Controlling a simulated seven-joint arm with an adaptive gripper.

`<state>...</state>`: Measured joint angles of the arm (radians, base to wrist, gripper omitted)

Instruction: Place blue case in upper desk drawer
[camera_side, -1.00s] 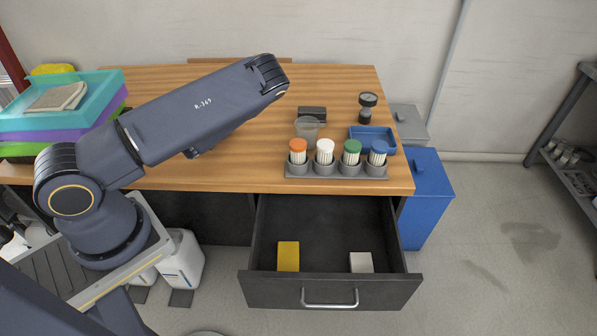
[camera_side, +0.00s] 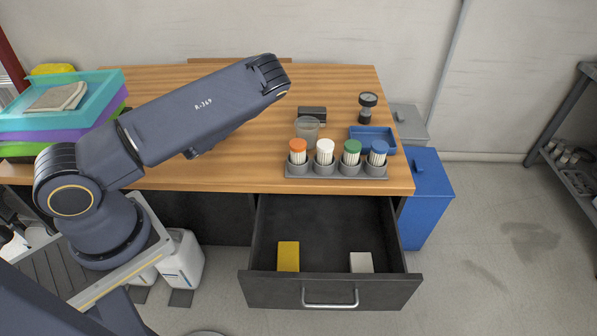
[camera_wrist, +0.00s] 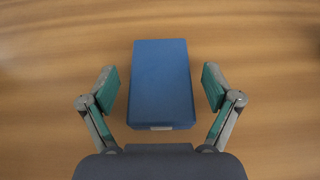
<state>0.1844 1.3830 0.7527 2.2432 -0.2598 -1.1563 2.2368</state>
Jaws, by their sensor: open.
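The blue case (camera_wrist: 161,85) lies flat on the wooden desk in the wrist view, long side pointing away. My gripper (camera_wrist: 160,88) is open, with one green-padded finger on each side of the case and a gap between each pad and the case. In the side view the blue case and my gripper are hidden behind my arm. The upper desk drawer (camera_side: 329,292) is pulled open below the desk's front edge. Inside it lie a yellow block (camera_side: 288,256) at the left and a white block (camera_side: 361,262) at the right.
A grey rack (camera_side: 336,171) of bottles with orange, white, green and blue tops stands at the desk's front edge, above the drawer. Stacked coloured trays (camera_side: 62,110) stand at the left.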

